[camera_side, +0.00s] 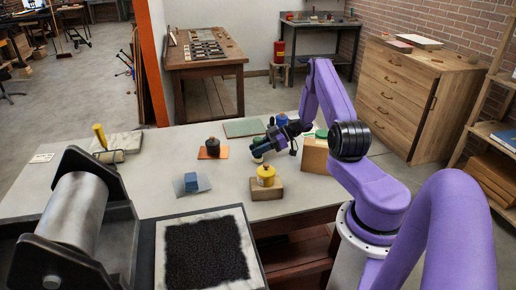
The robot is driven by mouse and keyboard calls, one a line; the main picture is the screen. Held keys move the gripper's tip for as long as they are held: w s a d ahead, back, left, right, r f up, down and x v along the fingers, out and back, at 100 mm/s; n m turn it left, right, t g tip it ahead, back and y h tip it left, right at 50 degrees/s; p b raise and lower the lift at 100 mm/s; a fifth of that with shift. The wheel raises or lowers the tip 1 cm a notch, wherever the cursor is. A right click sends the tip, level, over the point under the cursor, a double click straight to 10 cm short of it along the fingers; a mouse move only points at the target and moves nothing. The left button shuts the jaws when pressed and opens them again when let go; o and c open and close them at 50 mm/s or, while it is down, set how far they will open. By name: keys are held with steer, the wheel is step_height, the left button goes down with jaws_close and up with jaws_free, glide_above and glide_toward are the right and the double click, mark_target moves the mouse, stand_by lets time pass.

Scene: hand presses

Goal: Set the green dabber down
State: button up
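My gripper (260,149) is over the middle of the pale table, just behind the yellow dabber. Its fingers appear shut on the green dabber (257,159), seen as a small greenish piece with a pale underside. The fingers hide most of it, and it seems to hang above the tabletop. A flat green pad (244,128) lies bare on the table behind my gripper.
A yellow dabber (266,174) sits on a wooden block (266,190) in front. A dark-knobbed dabber (213,146) stands on an orange pad. A taller wooden box (315,157) stands right. A black-inked slab (206,252) lies in front.

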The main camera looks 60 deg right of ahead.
steer(key=o, duration=0.4)
steer(key=shift+o, duration=0.2)
steer(key=shift+r, duration=0.1)
steer(key=v, duration=1.2)
